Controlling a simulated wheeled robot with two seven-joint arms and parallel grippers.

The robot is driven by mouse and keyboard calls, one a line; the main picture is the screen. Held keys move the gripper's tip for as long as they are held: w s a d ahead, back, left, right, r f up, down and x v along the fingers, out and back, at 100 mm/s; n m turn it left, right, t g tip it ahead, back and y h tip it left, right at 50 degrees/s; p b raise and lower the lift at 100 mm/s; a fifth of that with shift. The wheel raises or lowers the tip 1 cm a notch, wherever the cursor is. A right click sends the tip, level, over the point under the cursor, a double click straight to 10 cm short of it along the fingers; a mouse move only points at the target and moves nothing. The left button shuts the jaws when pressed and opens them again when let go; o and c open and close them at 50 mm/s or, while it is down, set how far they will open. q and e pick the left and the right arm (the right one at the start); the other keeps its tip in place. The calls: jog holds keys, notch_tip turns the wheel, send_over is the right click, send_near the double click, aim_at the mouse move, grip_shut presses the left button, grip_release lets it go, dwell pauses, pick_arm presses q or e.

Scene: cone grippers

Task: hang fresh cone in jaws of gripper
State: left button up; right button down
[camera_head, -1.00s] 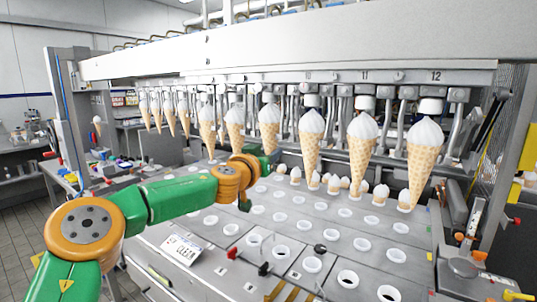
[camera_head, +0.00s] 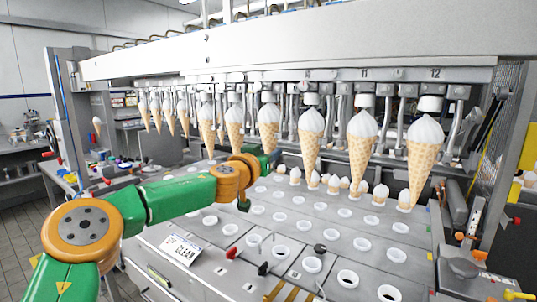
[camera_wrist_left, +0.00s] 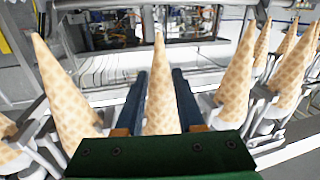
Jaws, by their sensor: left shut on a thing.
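Several waffle cones with white tops hang tip down in a row under the machine's beam, including the large one at the right (camera_head: 422,170) and another beside it (camera_head: 361,155). My left gripper (camera_head: 267,162) is at the lower part of a cone (camera_head: 268,135) in the middle of the row. In the left wrist view its dark fingers (camera_wrist_left: 161,76) stand on both sides of a cone (camera_wrist_left: 161,105) and are shut on it. Neighbouring cones (camera_wrist_left: 68,100) (camera_wrist_left: 238,75) hang on either side in grey holders. My right gripper is not in view.
Below the row is a grey plate with several round white-rimmed holes (camera_head: 311,265); small white-topped cones (camera_head: 380,193) stand at its back. A "clean" sign (camera_head: 181,249) lies at the front left. The beam (camera_head: 300,75) runs close above the cones.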

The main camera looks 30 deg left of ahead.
pick_arm(q)
jog(key=shift+f+b, duration=0.3)
jog(key=shift+b, duration=0.05)
dwell(0.4)
jog(key=o, duration=1.3)
jog(key=s+b, duration=0.2)
jog(key=s, duration=0.7)
jog(key=shift+a, duration=0.35)
